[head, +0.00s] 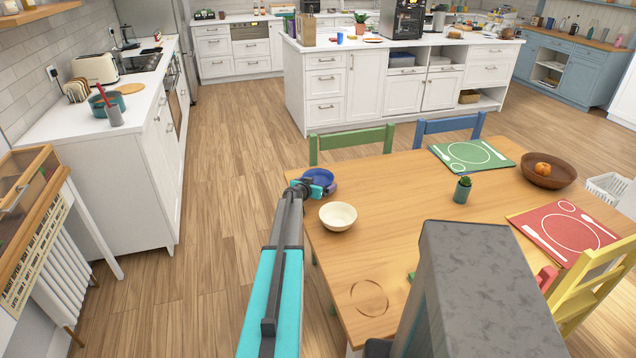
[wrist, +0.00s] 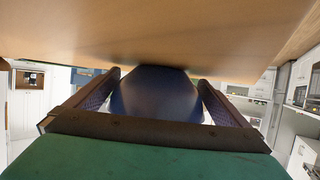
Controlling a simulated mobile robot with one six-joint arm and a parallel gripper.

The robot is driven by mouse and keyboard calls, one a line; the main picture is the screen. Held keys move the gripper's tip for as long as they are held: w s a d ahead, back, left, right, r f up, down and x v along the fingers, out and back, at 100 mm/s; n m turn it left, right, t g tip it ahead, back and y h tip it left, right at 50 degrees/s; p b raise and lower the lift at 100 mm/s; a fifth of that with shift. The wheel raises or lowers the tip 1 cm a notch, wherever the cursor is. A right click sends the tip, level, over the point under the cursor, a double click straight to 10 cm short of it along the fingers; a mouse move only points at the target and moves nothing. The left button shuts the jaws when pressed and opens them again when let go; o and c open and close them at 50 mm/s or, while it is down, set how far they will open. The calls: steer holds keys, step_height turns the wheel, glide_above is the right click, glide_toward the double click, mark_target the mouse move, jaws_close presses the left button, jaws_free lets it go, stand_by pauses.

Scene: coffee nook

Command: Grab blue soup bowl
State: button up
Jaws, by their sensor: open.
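The blue soup bowl (head: 318,177) stands on the wooden table (head: 390,255), near its far left corner. My gripper (head: 318,190) is at the near side of the bowl and partly covers it in the head view. In the wrist view the dark blue bowl (wrist: 155,92) fills the space between the two open fingers (wrist: 160,95). One finger is on each side of it. I cannot tell whether the fingers touch the bowl.
A cream bowl (head: 338,215) stands close to the right of my gripper. A potted plant (head: 462,190), a green placemat (head: 471,154), a red placemat (head: 565,233) and a brown fruit bowl (head: 549,172) are farther right. A green chair (head: 351,140) stands behind the table.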

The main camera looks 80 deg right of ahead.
stand_by(0.5)
steer(key=c, duration=0.9)
steer(key=shift+r, duration=0.2)
steer(key=shift+c, duration=0.2)
step_height(320, 180, up, 10)
steer(key=b, duration=0.2)
steer(key=shift+f, duration=0.15)
